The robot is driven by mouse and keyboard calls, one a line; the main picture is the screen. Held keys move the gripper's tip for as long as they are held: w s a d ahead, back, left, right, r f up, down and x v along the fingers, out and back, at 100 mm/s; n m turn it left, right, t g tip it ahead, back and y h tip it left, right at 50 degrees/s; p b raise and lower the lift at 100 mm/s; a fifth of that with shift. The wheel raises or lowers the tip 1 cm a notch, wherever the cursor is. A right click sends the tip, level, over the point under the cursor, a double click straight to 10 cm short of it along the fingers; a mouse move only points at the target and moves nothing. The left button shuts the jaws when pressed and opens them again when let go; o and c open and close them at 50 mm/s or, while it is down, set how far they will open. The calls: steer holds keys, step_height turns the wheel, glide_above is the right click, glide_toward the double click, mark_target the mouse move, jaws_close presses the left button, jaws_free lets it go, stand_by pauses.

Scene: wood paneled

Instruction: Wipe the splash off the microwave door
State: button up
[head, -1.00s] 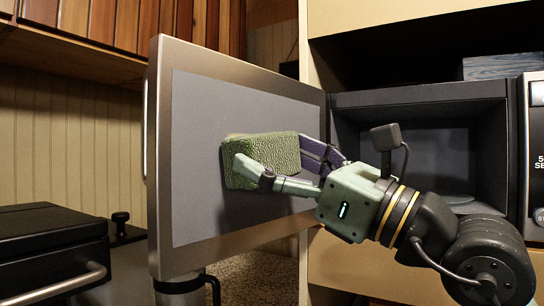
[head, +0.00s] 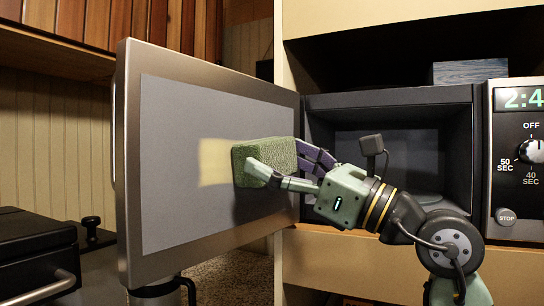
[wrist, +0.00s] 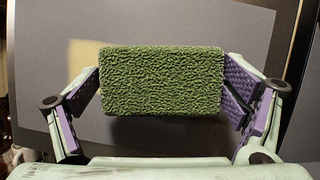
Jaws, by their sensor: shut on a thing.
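The microwave door (head: 128,180) stands wide open, its grey inner panel (head: 180,110) facing me. A pale yellow splash (head: 215,162) shows as a squarish patch on that panel; part of it also shows left of the sponge in the wrist view (wrist: 86,58). My gripper (head: 276,166) is shut on a green textured sponge (head: 270,158), with a finger on each side. The sponge is at the panel, just right of the visible splash, and may hide its right edge. I cannot tell whether the sponge touches the panel.
The open microwave cavity (head: 400,150) is behind my gripper, with the control panel and dial (head: 530,150) at the right. A grey-blue box (head: 470,71) sits on top. A black appliance with a metal handle (head: 35,250) stands at the lower left.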

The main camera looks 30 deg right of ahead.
mark_target(292, 162)
steer(key=shift+w+d+f+p, duration=0.15)
steer(key=shift+w+d, duration=0.2)
steer(key=shift+d, duration=0.25)
steer(key=shift+w+d+r+p, duration=0.1)
steer(key=shift+w+d+p, duration=0.2)
steer(key=shift+d, duration=0.35)
steer(key=shift+w+d+f+p, duration=0.1)
steer(key=shift+w+d, duration=0.3)
steer(key=shift+d, duration=0.2)
steer(key=shift+s+a+b, duration=0.3)
steer(key=shift+a+b, duration=0.1)
steer(key=shift+s+a+b, duration=0.3)
steer(key=shift+s+a, duration=0.1)
steer(key=shift+a, duration=0.2)
steer(key=shift+s+a+b, duration=0.25)
steer(key=shift+s+a, duration=0.15)
steer(key=shift+a, duration=0.2)
steer(key=shift+s+a+b, duration=0.65)
steer(key=shift+s+a, duration=0.2)
steer(key=shift+a, duration=0.85)
steer(key=shift+s+a+b, duration=0.7)
steer(key=shift+s+a, duration=0.1)
steer(key=shift+a, duration=0.95)
steer(key=shift+s+a+b, duration=0.65)
steer(key=shift+s+a, duration=0.2)
steer(key=shift+a, duration=0.85)
steer(key=shift+s, duration=0.1)
